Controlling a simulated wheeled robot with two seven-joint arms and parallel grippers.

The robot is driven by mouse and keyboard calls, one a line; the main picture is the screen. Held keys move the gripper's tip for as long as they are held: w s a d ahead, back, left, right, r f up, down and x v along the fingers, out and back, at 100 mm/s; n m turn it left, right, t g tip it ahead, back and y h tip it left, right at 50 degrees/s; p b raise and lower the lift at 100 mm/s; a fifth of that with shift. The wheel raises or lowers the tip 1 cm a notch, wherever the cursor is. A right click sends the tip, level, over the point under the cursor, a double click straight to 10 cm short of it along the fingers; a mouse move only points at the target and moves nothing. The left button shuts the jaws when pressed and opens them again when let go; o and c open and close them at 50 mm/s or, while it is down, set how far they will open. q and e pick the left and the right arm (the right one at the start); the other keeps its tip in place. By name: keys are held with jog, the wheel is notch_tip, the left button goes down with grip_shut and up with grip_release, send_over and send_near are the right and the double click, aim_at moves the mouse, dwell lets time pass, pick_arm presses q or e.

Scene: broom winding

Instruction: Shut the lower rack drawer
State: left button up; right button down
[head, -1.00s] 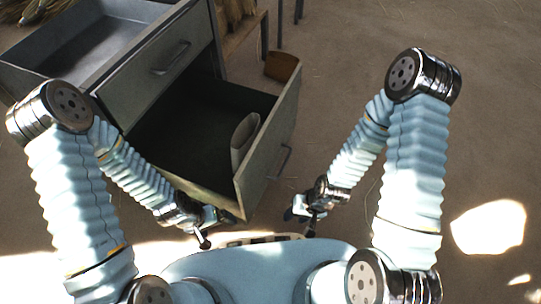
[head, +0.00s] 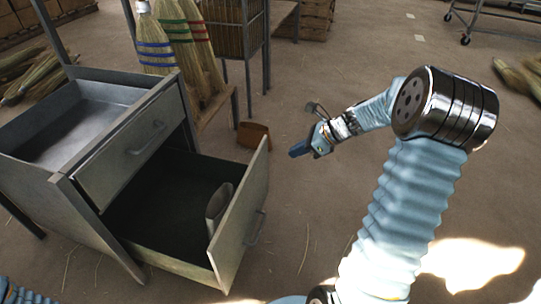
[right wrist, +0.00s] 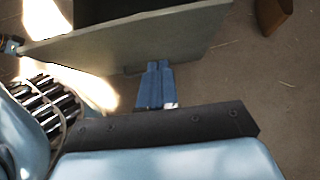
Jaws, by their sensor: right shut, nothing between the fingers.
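The lower rack drawer (head: 242,222) is pulled well out of the grey metal rack (head: 82,222). A curved light-coloured object (head: 217,205) stands inside it, near its front. My right gripper (head: 299,150) is shut and empty, in the air to the right of the drawer front. In the right wrist view, the blue fingers (right wrist: 157,84) point toward the drawer front (right wrist: 125,42); I cannot tell whether they touch it. The drawer's handle (head: 257,227) is on its front face. My left gripper is not in view; only a bit of that arm shows at the lower left.
A brown box-like object (head: 254,135) lies on the floor behind the lower drawer. Brooms (head: 178,45) stand behind the rack. The floor right of the drawer is clear.

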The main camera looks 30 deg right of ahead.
aim_at(255, 164)
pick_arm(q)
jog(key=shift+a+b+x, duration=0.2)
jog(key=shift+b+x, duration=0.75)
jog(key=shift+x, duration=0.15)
pick_arm(e)
jog(key=shift+w+a+r+x, duration=0.25)
jog(key=shift+r+x, duration=0.05)
jog(key=shift+x, duration=1.7)
jog(key=shift+w+a+r+x, duration=0.2)
jog(key=shift+r+x, duration=0.15)
jog(key=shift+x, duration=1.65)
jog(key=shift+w+a+r+x, duration=0.25)
jog(key=shift+r+x, duration=0.05)
jog(key=shift+x, duration=1.7)
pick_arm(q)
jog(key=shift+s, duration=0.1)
